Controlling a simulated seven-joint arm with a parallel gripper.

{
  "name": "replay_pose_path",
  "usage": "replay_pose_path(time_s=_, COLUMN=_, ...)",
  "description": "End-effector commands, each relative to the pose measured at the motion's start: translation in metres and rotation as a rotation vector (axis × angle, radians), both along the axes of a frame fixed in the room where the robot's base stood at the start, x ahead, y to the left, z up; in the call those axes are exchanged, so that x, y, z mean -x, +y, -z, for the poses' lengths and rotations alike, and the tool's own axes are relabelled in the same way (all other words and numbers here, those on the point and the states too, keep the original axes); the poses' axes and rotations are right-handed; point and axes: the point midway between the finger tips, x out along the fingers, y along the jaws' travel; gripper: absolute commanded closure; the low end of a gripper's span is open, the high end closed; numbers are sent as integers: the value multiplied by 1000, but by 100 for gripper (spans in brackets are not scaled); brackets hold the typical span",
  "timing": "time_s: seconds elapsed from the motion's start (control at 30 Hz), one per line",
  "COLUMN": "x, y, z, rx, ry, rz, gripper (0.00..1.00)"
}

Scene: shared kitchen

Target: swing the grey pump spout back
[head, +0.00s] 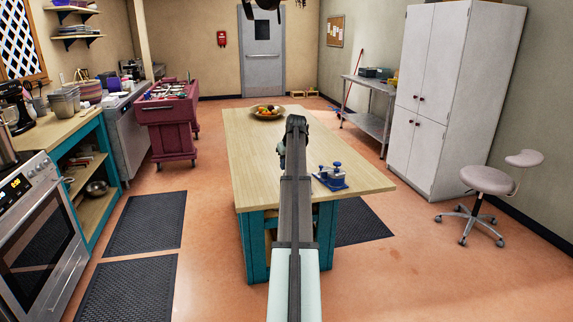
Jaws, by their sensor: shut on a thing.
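No grey pump spout can be made out in the head view. A small blue tray-like base (331,185) lies on the wooden table, just right of my arm. Two short blue upright parts with rounded tops (337,167) stand on it; they are too small to tell what they are. My arm reaches from the bottom edge up over the table and bends down at its far end. My gripper and its fingers are hidden behind the arm, so what they touch cannot be seen.
The wooden table (255,160) has teal legs and mostly bare wood. A fruit bowl (257,115) stands at its far end. A grey stool (488,180) and a white cabinet (428,110) stand right. An oven (40,235) and a red cart (168,112) stand left.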

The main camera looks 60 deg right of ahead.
Motion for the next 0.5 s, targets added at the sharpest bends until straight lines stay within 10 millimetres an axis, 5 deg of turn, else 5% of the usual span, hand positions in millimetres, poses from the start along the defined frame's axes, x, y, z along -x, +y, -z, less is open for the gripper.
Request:
replay_pose_path(time_s=0.17, x=1, y=1, z=1, rx=-3, ry=3, rz=0, gripper=100)
replay_pose_path(time_s=0.2, x=1, y=1, z=1, rx=-3, ry=3, rz=0, gripper=79)
replay_pose_path(time_s=0.5, x=1, y=1, z=0, rx=-1, ry=1, rz=1, gripper=54)
